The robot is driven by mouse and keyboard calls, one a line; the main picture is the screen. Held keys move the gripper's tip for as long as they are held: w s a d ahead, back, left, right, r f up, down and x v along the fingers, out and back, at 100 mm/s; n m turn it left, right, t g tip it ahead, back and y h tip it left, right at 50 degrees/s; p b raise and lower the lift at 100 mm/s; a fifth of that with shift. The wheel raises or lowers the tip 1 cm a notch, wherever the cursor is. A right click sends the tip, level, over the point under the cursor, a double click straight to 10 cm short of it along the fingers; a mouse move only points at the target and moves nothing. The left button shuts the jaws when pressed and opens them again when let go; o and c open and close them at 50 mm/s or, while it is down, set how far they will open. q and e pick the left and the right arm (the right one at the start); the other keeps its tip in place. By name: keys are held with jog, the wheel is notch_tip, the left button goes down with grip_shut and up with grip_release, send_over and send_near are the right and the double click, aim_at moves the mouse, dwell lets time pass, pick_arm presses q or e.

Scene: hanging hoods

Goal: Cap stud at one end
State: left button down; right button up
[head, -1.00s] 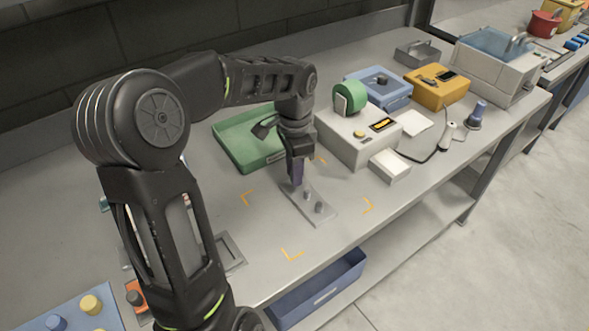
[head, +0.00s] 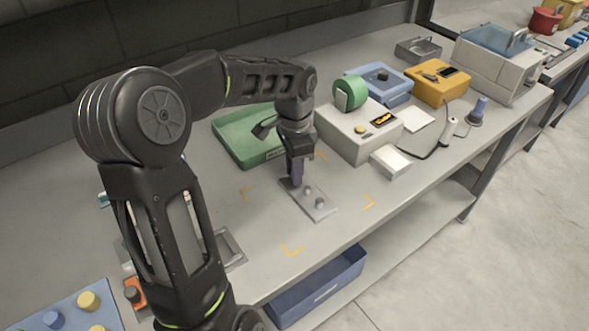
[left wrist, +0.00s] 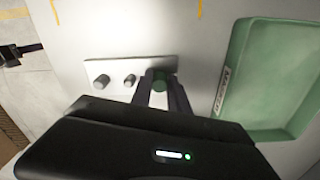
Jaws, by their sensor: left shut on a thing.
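A flat grey plate (head: 323,210) lies on the bench between orange corner marks. Two bare grey studs stand on it, one nearer the middle (head: 307,190) and one toward the near end (head: 319,203). My left gripper (head: 296,182) points down over the plate's far end. In the left wrist view its fingers (left wrist: 161,90) are shut on a green cap (left wrist: 160,80) at that end of the plate (left wrist: 115,68). Whatever is under the cap is hidden. A dark gripper (left wrist: 32,48), apparently my right, shows at the left edge of the wrist view; its jaws are unclear.
A green tray (head: 228,128) stands just behind the gripper, and a beige box (head: 342,142) with a green roll stands to the right. A blue bin (head: 318,285) is on the shelf below. The bench in front of the plate is clear.

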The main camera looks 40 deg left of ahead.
pick_arm(q)
jog(key=shift+f, duration=0.2)
jog(key=c, duration=1.2)
grip_release()
jog(key=shift+r, duration=0.1)
notch_tip(320, 180, up, 8)
jog(key=shift+f, duration=0.1)
jog(key=shift+f, duration=0.1)
